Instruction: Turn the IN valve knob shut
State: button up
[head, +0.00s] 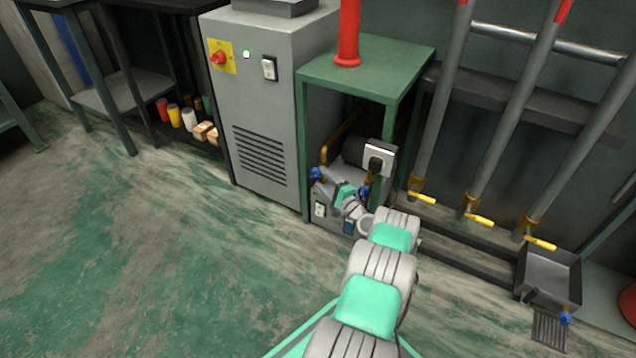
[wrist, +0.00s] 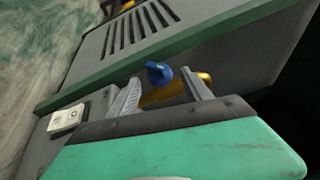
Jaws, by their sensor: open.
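A blue valve knob (wrist: 158,72) shows in the wrist view between and just beyond my gripper's two fingertips (wrist: 160,79). A clear gap shows on its right; contact on its left is hard to judge. My gripper is open and empty. In the head view, one blue knob (head: 316,174) sits at the left of the small grey machine under the green table, close to my gripper (head: 328,188). Another blue knob (head: 364,192) is to the right, partly hidden by my arm. No IN label is readable, so I cannot tell which knob is IN.
The green table (head: 392,62) stands over the machine, with its legs close to my arm. A grey cabinet (head: 262,110) with vents is on the left. Pipes with yellow valve handles (head: 478,219) stand on the right. The floor (head: 150,260) is clear.

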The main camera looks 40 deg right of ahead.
jog(key=shift+w, duration=0.7)
jog(key=shift+c, duration=0.5)
jog(key=shift+a, duration=0.1)
grip_shut()
jog(key=shift+r+g+p, duration=0.5)
jog(key=shift+r+p, duration=0.2)
jog(key=shift+p, duration=0.5)
jog(key=shift+r+n+g+p, duration=0.2)
jog(key=shift+n+g+p, duration=0.25)
jog(key=shift+p, duration=0.4)
jog(key=shift+w+g+p, duration=0.1)
jog(key=shift+g+p, duration=0.45)
jog(key=shift+p, duration=0.15)
jog(key=shift+f+n+g+p, duration=0.1)
jog(key=shift+n+g+p, duration=0.25)
jog(key=shift+g, duration=0.05)
jog(key=shift+f, duration=0.4)
